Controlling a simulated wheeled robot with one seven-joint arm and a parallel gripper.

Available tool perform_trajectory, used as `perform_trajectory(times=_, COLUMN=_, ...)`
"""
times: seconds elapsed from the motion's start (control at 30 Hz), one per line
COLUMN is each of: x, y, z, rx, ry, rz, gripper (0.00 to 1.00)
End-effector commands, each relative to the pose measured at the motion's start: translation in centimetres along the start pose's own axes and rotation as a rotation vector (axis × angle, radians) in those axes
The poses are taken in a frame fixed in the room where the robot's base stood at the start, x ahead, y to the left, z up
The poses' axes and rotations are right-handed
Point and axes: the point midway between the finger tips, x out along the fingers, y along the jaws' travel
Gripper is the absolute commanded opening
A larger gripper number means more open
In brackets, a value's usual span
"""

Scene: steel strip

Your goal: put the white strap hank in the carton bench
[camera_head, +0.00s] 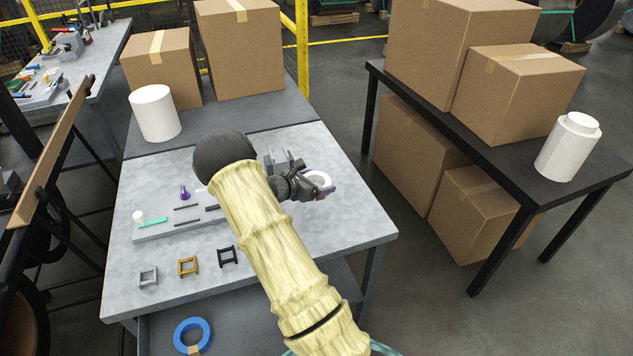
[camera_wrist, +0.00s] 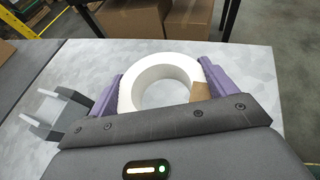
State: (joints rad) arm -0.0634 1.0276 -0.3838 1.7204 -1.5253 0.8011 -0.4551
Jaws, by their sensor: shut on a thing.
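The white strap hank (camera_wrist: 129,92) is a thick white ring with a brown patch on its right side. It sits between the purple fingers of my gripper (camera_wrist: 166,80), which is shut on it. In the head view, my gripper (camera_head: 320,188) holds the hank (camera_head: 317,178) over the right part of the grey work table, partly hidden by the fingers. The carton bench appears to be the dark table (camera_head: 607,168) at the right. It is apart from my gripper, across a floor gap.
Large cartons (camera_head: 520,85) and a white canister (camera_head: 570,147) stand on the dark table; more cartons are below. The grey table (camera_head: 345,232) holds small frames (camera_head: 188,266), a purple piece (camera_head: 185,192) and a grey bracket (camera_head: 283,162). A blue ring (camera_head: 178,335) lies lower.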

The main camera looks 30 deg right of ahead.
Motion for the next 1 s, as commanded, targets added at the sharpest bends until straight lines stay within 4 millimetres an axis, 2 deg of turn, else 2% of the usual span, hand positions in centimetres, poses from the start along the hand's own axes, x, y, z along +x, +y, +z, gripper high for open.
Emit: perform_trajectory(times=1.0, x=3.1, y=-0.1, z=-7.1, rx=0.001, ry=0.000, rz=-0.002, gripper=0.57)
